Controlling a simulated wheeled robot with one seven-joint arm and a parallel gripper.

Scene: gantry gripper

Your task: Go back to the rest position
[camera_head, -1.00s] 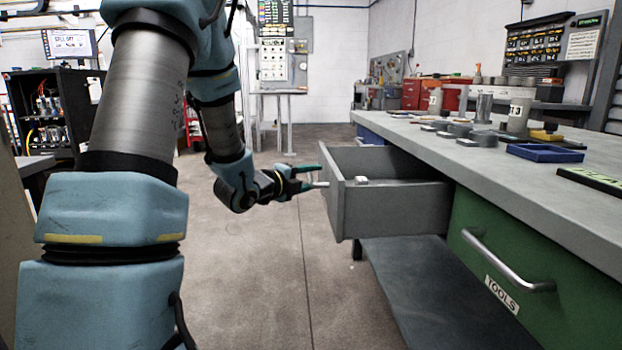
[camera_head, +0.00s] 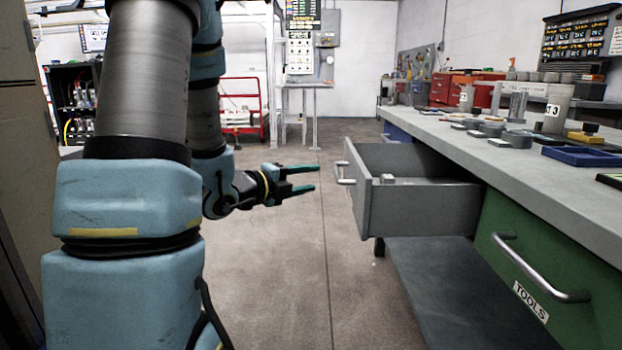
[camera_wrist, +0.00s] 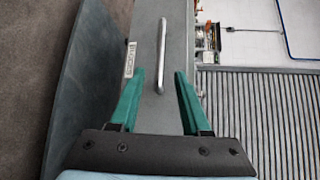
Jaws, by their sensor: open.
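My gripper (camera_head: 304,178) is open and empty, with its two green fingers pointing right towards the pulled-out grey drawer (camera_head: 413,213). A gap shows between the fingertips and the drawer's metal handle (camera_head: 343,170). In the wrist view my gripper (camera_wrist: 162,85) has its fingers spread wide, with a metal bar handle (camera_wrist: 161,52) beyond and between them in the picture. Nothing is held. A small light block (camera_head: 388,179) sits at the drawer's front inside; the rest of its inside is partly hidden.
The grey workbench (camera_head: 560,180) on the right carries several cylinders and a blue tray (camera_head: 580,156). Below it is a closed green drawer (camera_head: 520,245) marked TOOLS, and a low shelf (camera_head: 440,285). Clear floor (camera_head: 285,270) lies between my arm and the bench.

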